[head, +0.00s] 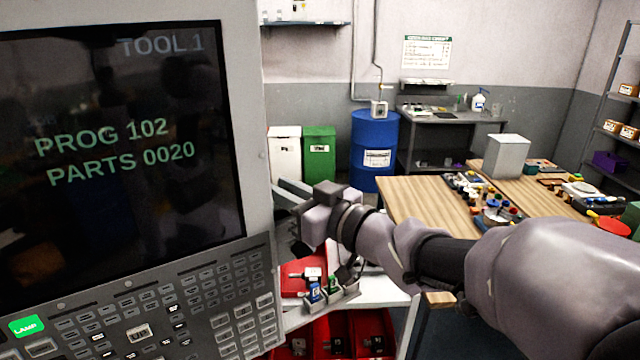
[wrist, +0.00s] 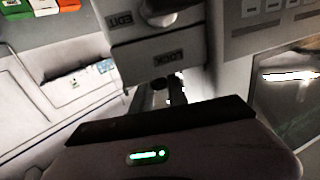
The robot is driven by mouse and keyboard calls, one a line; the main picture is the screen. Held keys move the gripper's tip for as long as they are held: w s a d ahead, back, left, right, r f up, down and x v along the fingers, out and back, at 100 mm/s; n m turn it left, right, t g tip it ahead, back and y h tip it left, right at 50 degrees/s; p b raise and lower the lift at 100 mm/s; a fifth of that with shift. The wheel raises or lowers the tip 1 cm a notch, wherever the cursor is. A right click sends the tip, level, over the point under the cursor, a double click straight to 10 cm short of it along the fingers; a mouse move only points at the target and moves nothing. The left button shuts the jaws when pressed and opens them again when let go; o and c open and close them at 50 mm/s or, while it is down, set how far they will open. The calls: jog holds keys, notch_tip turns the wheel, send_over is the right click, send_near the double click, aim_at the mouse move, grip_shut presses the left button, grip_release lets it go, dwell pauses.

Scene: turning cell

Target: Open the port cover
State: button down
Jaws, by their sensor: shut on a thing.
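The machine's control panel (head: 262,150) fills the left of the head view. My gripper (head: 285,198) reaches in from the right to the panel's right edge. Its fingertips are mostly hidden there. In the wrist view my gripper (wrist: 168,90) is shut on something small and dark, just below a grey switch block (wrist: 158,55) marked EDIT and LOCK. The block has a round knob (wrist: 160,12) on top. I cannot clearly make out the port cover; the held part is mostly hidden by the gripper body.
Red bins (head: 372,335) and a white surface with small tools (head: 315,290) lie below my gripper. A wooden table (head: 415,195) with parts stands to the right. A blue drum (head: 373,135) and a green bin (head: 319,155) stand behind.

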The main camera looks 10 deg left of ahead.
jog(key=shift+w+a, duration=1.1)
jog(key=shift+w, duration=0.05)
jog(key=shift+s+d, duration=0.1)
jog(key=c, duration=1.3)
grip_release()
jog(key=shift+c, duration=0.2)
jog(key=v, duration=1.7)
jog(key=shift+s+p, duration=0.2)
jog(key=shift+p, duration=0.2)
jog(key=shift+d+f, duration=0.1)
